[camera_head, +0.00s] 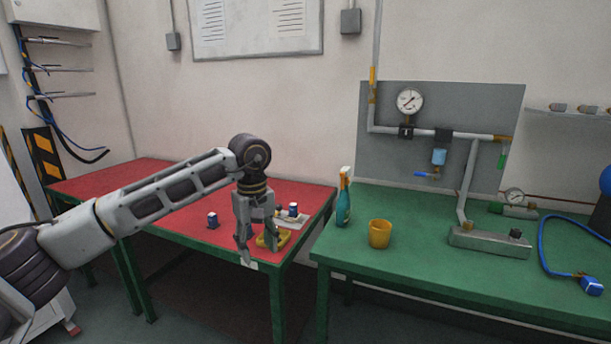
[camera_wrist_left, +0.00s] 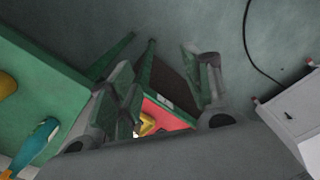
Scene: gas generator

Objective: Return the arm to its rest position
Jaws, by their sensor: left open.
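My left arm (camera_head: 150,205) reaches in from the left, with its wrist bent so the left gripper (camera_head: 256,247) points down. The left gripper is open and hangs over the front right part of the red table (camera_head: 165,215). A yellow thing (camera_head: 270,241) shows just behind its fingers in the head view; whether they touch it I cannot tell. In the left wrist view the open fingers (camera_wrist_left: 165,105) frame the floor and a corner of the red table (camera_wrist_left: 170,116), with the yellow thing (camera_wrist_left: 147,123) near the edge. My right gripper is not in view.
The green table (camera_head: 400,269) at right holds a spray bottle (camera_head: 343,205), a yellow cup (camera_head: 379,234), metal fittings and a blue hose (camera_head: 546,240). A gauge panel (camera_head: 440,135) stands behind. A gap separates the tables.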

